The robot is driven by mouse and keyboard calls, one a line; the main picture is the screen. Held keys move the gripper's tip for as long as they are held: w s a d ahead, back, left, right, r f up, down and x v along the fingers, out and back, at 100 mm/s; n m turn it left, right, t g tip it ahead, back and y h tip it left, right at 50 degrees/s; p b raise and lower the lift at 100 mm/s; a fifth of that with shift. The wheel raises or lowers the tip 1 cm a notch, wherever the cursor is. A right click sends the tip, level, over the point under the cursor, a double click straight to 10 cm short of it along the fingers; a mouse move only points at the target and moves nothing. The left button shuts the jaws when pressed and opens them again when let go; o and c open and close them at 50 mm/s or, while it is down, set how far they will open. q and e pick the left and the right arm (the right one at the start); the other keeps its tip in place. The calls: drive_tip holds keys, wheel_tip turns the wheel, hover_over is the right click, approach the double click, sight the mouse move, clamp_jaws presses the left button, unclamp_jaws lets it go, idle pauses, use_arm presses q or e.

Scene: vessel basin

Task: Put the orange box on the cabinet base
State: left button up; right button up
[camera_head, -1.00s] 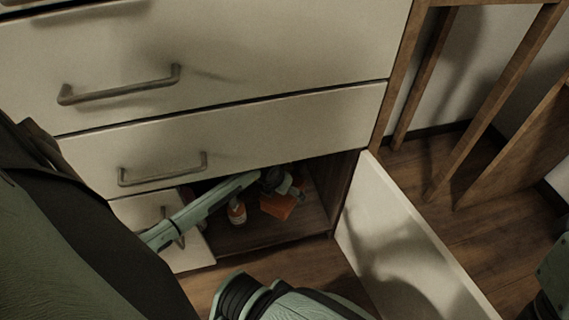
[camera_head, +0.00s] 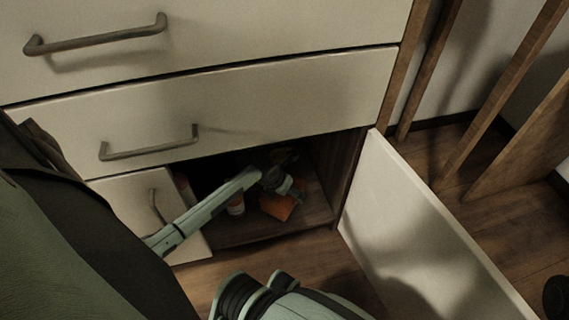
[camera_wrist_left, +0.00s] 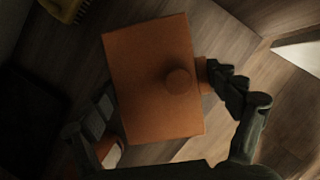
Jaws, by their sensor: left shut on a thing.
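The orange box (camera_head: 279,207) is inside the open lower cabinet, above the right part of the brown cabinet base (camera_head: 245,230). In the left wrist view the box (camera_wrist_left: 150,85) fills the middle, with a round knob on its face. My left gripper (camera_head: 283,183) reaches into the cabinet and is shut on the box; its dark finger shows right of the box in the wrist view, while the other finger is partly hidden. I cannot tell whether the box touches the base.
A bottle with an orange label (camera_head: 236,205) stands left of the box. The right cabinet door (camera_head: 405,225) is swung open; the left door (camera_head: 150,215) is beside my forearm. Drawers (camera_head: 250,95) hang above. A yellow object (camera_wrist_left: 65,8) shows in the wrist view.

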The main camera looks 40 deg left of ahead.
use_arm(q)
drive_tip(key=shift+f, duration=0.5)
idle(0.3)
drive_tip(key=o, duration=1.2)
